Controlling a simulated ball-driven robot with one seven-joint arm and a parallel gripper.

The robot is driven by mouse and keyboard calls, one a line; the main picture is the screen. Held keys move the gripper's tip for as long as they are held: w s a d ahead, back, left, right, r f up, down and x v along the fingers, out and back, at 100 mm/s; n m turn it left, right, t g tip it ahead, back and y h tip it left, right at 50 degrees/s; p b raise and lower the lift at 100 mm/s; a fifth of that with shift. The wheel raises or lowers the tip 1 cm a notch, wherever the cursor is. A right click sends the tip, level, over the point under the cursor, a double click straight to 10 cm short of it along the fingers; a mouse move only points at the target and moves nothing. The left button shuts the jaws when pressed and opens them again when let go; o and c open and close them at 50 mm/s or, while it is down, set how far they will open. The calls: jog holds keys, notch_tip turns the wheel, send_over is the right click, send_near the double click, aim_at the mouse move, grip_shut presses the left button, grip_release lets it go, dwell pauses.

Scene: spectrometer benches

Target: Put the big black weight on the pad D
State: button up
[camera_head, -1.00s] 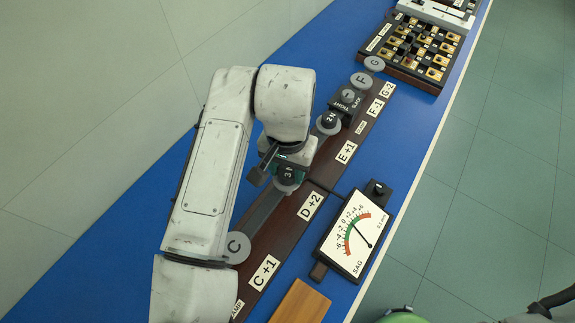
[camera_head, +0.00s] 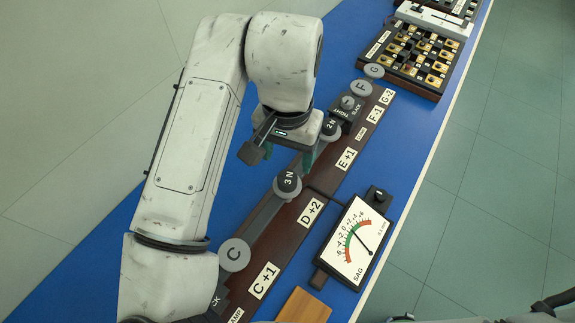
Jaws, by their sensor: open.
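The big black weight (camera_head: 288,182), marked 3 N, stands upright on the grey pad D (camera_head: 287,194), beside the "D +2" label. The weight covers most of the pad; only its rim shows. My gripper (camera_head: 303,158) is open and empty, above and a little to the upper right of the weight in the picture, apart from it. One greenish finger shows below the gripper body; the other is mostly hidden.
A smaller black weight (camera_head: 331,128) marked 2 N stands by the E label, close to my gripper. A SAG dial (camera_head: 350,240) stands to the right. A wooden block (camera_head: 304,306) lies at the front.

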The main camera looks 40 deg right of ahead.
jog(key=shift+r, duration=2.15)
